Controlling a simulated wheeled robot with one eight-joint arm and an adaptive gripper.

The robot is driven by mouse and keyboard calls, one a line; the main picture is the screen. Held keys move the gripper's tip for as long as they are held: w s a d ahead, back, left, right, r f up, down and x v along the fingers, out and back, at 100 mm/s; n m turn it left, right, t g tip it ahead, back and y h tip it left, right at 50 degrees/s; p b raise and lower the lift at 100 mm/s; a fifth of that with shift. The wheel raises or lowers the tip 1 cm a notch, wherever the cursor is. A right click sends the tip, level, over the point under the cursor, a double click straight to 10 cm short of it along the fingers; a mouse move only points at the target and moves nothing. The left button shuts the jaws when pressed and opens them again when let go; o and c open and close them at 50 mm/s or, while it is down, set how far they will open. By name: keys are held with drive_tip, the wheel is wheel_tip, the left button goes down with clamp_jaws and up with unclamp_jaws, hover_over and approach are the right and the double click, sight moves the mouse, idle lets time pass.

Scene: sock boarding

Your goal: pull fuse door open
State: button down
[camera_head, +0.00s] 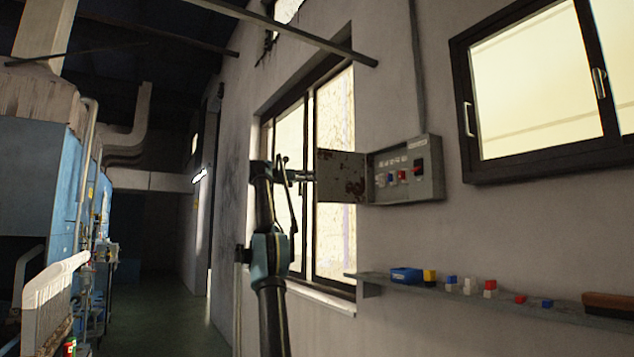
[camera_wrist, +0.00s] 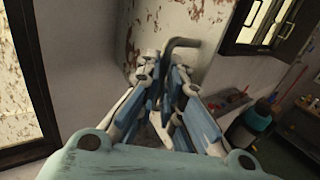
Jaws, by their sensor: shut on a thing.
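The fuse box (camera_head: 436,180) is a grey metal box on the wall. Its rusty, chipped fuse door (camera_head: 340,172) stands swung open to the left, so the red, blue and dark parts inside show. My gripper (camera_head: 306,175) is at the left edge of the door. In the wrist view, the fingers of my gripper (camera_wrist: 163,82) are closed around a dark bent handle (camera_wrist: 182,43) in front of the rust-flecked door panel (camera_wrist: 200,22). The fingers hide the handle's lower part.
A wall shelf (camera_head: 560,312) below the box holds a blue bin (camera_head: 406,275), several small coloured blocks and a brown brush (camera_head: 608,304). A window (camera_head: 333,130) lies behind the door and my arm. Another dark-framed window (camera_head: 535,85) is at right.

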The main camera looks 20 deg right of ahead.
drive_tip(key=shift+w+d+f, duration=0.1)
drive_tip(key=shift+d, duration=0.1)
drive_tip(key=c, duration=1.7)
unclamp_jaws()
drive_tip(key=shift+d, duration=0.2)
drive_tip(key=shift+a, duration=0.2)
